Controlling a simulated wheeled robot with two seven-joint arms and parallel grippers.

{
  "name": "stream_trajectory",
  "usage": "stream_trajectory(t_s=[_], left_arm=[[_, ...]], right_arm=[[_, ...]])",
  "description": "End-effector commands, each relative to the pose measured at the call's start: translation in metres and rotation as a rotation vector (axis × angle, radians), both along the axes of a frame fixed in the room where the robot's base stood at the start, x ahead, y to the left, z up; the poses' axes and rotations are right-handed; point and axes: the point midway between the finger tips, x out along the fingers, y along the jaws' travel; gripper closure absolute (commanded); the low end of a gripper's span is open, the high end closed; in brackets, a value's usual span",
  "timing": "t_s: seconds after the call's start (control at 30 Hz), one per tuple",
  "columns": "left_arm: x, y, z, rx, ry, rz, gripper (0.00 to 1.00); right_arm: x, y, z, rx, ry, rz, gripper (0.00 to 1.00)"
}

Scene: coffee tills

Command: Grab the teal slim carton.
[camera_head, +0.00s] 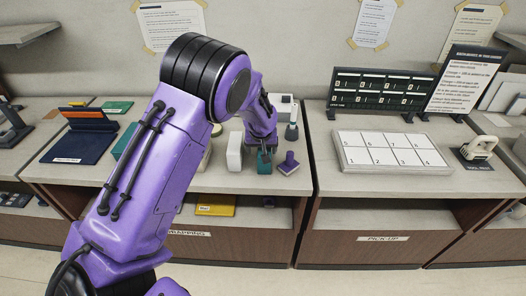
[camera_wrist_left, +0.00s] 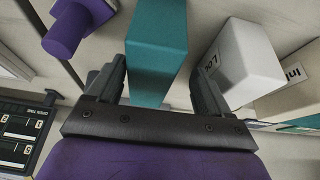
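The teal slim carton (camera_head: 264,164) stands on the counter, with my left gripper (camera_head: 263,148) directly over it in the head view. In the left wrist view, the teal carton (camera_wrist_left: 156,48) lies between the two fingers of my left gripper (camera_wrist_left: 158,88). The fingers are apart, one on each side of the carton, with a visible gap on the right side; contact on the left side is hard to tell. My gripper and arm hide the upper part of the carton in the head view. My right gripper is not in view.
A purple object (camera_head: 289,164) stands close on the right of the carton, and a white carton (camera_head: 235,151) on the left. A numbered white board (camera_head: 391,151) lies on the right counter. A dark blue folder (camera_head: 80,143) lies far left.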

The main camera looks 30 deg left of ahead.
Motion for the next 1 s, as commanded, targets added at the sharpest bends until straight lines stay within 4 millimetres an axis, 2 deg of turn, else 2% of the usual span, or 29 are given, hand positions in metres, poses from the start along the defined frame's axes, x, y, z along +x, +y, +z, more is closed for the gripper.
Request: stream_trajectory(t_s=[0.03,0.2,0.7,0.77,0.8,0.87,0.9,1.0], left_arm=[[0.003,0.001,-0.007,0.000,0.007,-0.001,0.21],[0.013,0.004,-0.030,0.000,0.006,-0.002,0.21],[0.014,0.003,-0.033,-0.001,0.004,-0.004,0.21],[0.014,0.003,-0.033,0.000,0.003,-0.004,0.41],[0.014,0.003,-0.033,-0.001,0.004,-0.004,0.54],[0.014,0.003,-0.033,-0.001,0.004,-0.004,0.73],[0.014,0.003,-0.033,-0.001,0.004,-0.004,0.80],[0.014,0.003,-0.033,0.000,0.003,-0.004,0.80]], right_arm=[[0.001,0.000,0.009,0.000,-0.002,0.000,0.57],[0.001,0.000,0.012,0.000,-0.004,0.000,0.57],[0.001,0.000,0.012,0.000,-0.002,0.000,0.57],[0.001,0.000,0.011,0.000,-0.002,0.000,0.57],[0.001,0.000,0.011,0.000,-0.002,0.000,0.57],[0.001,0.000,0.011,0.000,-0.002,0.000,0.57],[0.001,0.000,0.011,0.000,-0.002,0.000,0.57],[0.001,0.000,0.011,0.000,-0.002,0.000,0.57]])
